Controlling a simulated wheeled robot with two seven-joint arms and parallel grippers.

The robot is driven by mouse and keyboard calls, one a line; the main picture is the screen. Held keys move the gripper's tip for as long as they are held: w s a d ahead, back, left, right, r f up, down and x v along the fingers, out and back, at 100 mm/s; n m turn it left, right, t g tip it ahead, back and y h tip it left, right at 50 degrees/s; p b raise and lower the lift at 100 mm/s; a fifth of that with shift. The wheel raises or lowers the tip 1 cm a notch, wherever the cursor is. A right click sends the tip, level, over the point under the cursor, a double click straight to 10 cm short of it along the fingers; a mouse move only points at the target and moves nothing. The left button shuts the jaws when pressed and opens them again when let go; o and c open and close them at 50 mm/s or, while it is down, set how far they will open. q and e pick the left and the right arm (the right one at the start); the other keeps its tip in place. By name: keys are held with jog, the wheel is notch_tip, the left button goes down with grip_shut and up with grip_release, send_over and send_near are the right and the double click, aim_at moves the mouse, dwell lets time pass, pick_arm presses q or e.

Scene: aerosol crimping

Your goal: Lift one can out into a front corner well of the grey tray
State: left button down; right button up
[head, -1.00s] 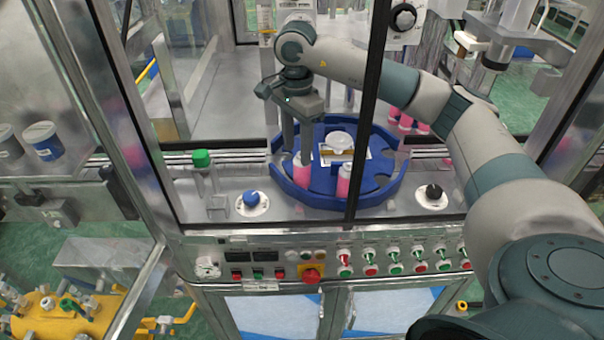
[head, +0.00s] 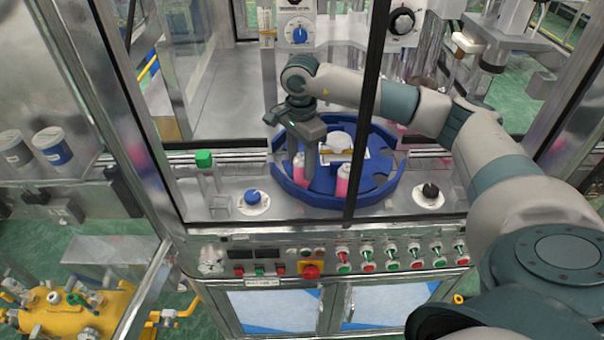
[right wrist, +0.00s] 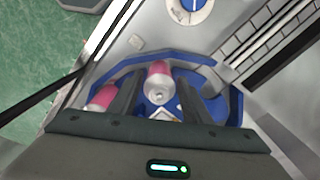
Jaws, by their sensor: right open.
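A pink can with a silver top (head: 299,170) stands at the left front of the blue round holder (head: 381,194). A second pink can (head: 343,181) stands to its right. My right gripper (head: 309,178) reaches down over the left can, one finger just right of it. In the right wrist view, my open right gripper (right wrist: 156,103) has its fingers on either side of one can (right wrist: 158,82); contact cannot be told. The other can (right wrist: 103,97) lies outside the left finger. I cannot make out a grey tray. My left gripper is not in view.
A white round part (head: 338,141) sits in the middle of the blue holder. A window frame post (head: 366,130) crosses in front.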

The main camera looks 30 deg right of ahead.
jog(key=shift+d+f+p, duration=0.1)
jog(key=shift+f+p, duration=0.4)
jog(key=shift+f, duration=0.9)
jog(key=c, duration=0.8)
